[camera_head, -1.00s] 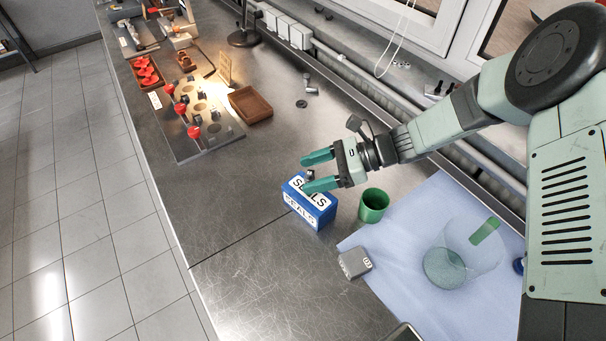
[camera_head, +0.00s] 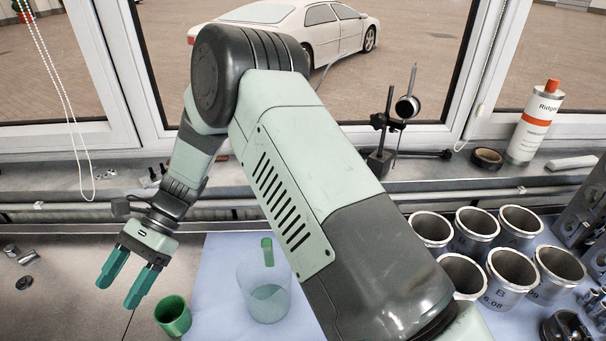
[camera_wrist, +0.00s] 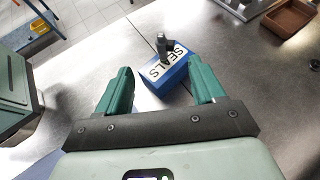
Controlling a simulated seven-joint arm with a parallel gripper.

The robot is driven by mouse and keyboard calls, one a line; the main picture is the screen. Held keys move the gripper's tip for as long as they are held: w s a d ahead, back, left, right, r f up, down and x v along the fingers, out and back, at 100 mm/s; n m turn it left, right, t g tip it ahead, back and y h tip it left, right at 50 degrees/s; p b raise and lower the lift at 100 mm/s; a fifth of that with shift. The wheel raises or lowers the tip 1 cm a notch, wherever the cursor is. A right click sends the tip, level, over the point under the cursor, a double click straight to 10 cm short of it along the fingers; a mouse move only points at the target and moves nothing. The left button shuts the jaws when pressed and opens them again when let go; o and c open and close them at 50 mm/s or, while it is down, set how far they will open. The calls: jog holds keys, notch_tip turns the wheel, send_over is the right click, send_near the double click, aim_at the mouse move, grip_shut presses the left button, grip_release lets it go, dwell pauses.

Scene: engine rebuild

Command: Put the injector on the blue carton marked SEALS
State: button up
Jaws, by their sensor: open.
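The blue carton (camera_wrist: 168,78) with a white top marked SEALS lies just beyond and between my fingers in the wrist view. A small grey metal part, which looks like the injector (camera_wrist: 162,46), stands upright at the carton's far end and appears to rest on its top. My gripper (camera_head: 118,295) is open, with green fingers; in the wrist view its fingers (camera_wrist: 160,78) are spread apart with nothing held between them. The carton and the injector are out of the head view now.
A green cup (camera_head: 173,316) stands right of my gripper in the head view. A clear beaker (camera_head: 264,292) stands on a blue mat (camera_head: 215,262). Several metal cylinder liners (camera_head: 474,224) stand at right. A brown tray (camera_wrist: 289,20) is at the wrist view's top right.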

jog(key=w+d+r+n+t+h, duration=0.3)
jog(key=d+r+t, duration=0.5)
jog(key=d+r, duration=1.1)
jog(key=s+d+r+n+t+h, duration=0.1)
jog(key=s+d+r+t, duration=0.1)
jog(key=d, duration=0.5)
jog(key=s+d+r+t+h, duration=0.1)
jog(key=s+d+r+t, duration=0.2)
jog(key=d, duration=0.4)
jog(key=s+d+r+n+t+h, duration=0.1)
jog(key=s+d+r+t, duration=0.1)
jog(key=s+d, duration=0.3)
jog(key=d+t, duration=0.1)
jog(key=d, duration=0.2)
jog(key=shift+r+n, duration=0.15)
jog(key=shift+n, duration=0.15)
